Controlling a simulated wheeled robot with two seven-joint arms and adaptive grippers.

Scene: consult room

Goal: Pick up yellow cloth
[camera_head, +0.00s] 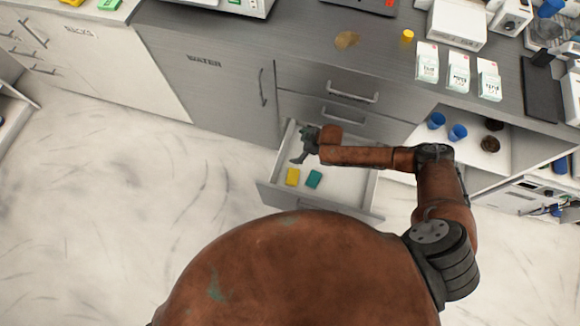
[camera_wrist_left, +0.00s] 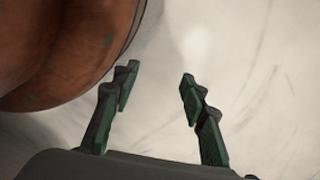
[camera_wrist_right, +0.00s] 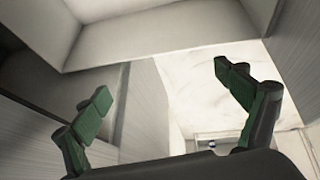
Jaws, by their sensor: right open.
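A small yellow folded piece (camera_head: 292,177), which may be the yellow cloth, lies in an open drawer (camera_head: 345,207) beside a similar green piece (camera_head: 314,179). A flat tan-yellow patch (camera_head: 347,40) lies on the counter; I cannot tell whether it is cloth. My right gripper (camera_head: 303,146) is open above the drawer's left part, behind the yellow piece in the head view. In the right wrist view its fingers (camera_wrist_right: 160,82) are apart with nothing between them. My left gripper (camera_wrist_left: 155,82) is open and empty over pale floor, and is hidden in the head view.
The counter (camera_head: 300,47) behind the drawer holds a yellow cup (camera_head: 407,36), several white boxes (camera_head: 459,72) and machines. Blue cups (camera_head: 457,133) stand in an open compartment at the right. More yellow and green pieces lie at the top left. The floor at the left is clear.

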